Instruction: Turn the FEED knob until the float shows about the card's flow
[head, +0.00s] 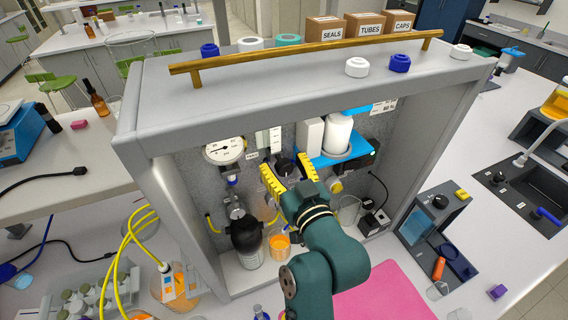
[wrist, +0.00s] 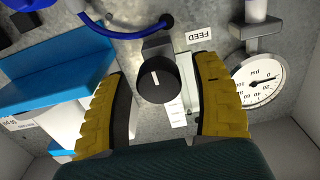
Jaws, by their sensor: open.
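The FEED knob (wrist: 158,80) is round and black with a white pointer line. It sits on the grey back panel beside the FEED label (wrist: 201,34), which appears upside down in the wrist view. A clear flow tube (wrist: 187,66) with a white scale strip stands beside the knob, partly hidden by a finger; I cannot make out the float. My gripper (head: 287,174) has yellow fingers, open on either side of the knob, with gaps visible in the wrist view. A white card (head: 384,106) is at the rig's upper right; its flow figure is not readable.
A round gauge (wrist: 257,78) is beside one finger. A blue bracket (head: 345,150) with a white canister (head: 338,132) stands right of my gripper. A black-topped bottle (head: 246,237) and an orange beaker (head: 279,243) stand below. The rig's top and side walls frame the space.

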